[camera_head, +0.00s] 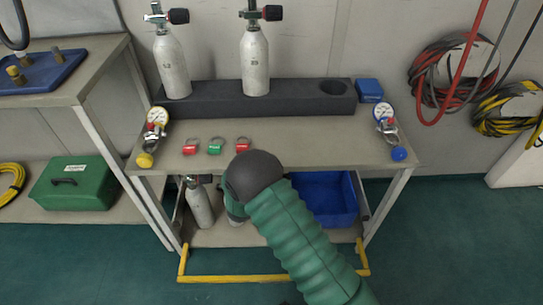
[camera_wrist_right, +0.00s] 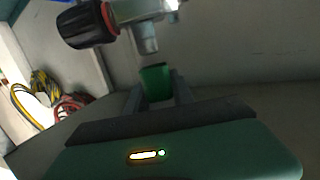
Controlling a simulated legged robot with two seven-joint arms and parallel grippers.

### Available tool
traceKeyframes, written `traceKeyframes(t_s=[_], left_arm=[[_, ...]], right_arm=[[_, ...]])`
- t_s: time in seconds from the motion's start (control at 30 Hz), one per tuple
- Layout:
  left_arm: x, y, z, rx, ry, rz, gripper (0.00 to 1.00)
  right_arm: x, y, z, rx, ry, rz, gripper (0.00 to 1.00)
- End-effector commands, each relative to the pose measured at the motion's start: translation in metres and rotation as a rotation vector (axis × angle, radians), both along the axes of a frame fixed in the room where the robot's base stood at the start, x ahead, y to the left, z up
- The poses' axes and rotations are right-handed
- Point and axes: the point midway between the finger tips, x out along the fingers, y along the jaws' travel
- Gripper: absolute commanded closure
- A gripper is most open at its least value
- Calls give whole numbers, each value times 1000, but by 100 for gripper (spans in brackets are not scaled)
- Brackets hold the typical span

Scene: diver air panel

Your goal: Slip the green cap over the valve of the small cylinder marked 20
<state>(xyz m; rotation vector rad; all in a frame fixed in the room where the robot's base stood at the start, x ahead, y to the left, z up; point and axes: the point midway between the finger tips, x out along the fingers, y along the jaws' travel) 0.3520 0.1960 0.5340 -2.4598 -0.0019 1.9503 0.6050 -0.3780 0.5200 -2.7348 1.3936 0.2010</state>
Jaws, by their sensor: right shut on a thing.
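In the right wrist view my right gripper (camera_wrist_right: 157,92) is shut on the green cap (camera_wrist_right: 155,80). A metal valve (camera_wrist_right: 145,38) with a black, red-ringed knob (camera_wrist_right: 86,25) shows just above the cap in that picture; they look apart. In the head view my right forearm hides most of that gripper and the cap. A small grey cylinder (camera_head: 200,204) stands upright on the low pull-out shelf, left of my arm. Its number cannot be read, and I cannot tell whether the valve in the wrist view is its own. My left gripper is not in view.
Two tall cylinders (camera_head: 171,65) (camera_head: 255,62) stand in a black rack (camera_head: 300,98). Red and green tags (camera_head: 214,147) and two gauges (camera_head: 157,118) (camera_head: 384,115) lie on the bench. A blue bin (camera_head: 325,200) is right of my arm; a yellow rail (camera_head: 230,279) edges the shelf.

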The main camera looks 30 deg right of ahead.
Motion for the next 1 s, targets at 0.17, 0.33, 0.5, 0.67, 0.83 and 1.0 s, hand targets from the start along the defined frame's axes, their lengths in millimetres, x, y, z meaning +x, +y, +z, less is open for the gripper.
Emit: traceKeyframes(t_s=[0.17, 0.33, 0.5, 0.67, 0.83, 1.0], left_arm=[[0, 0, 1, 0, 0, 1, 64], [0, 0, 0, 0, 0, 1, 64], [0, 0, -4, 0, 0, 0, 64], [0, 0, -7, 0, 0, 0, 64], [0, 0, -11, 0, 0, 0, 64], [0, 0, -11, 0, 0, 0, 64]], right_arm=[[0, 0, 0, 1, 0, 0, 100], [0, 0, -2, 1, 0, 0, 100], [0, 0, -8, 1, 1, 0, 100], [0, 0, -14, 1, 1, 0, 100], [0, 0, -20, 1, 1, 0, 100], [0, 0, -21, 1, 1, 0, 100]])
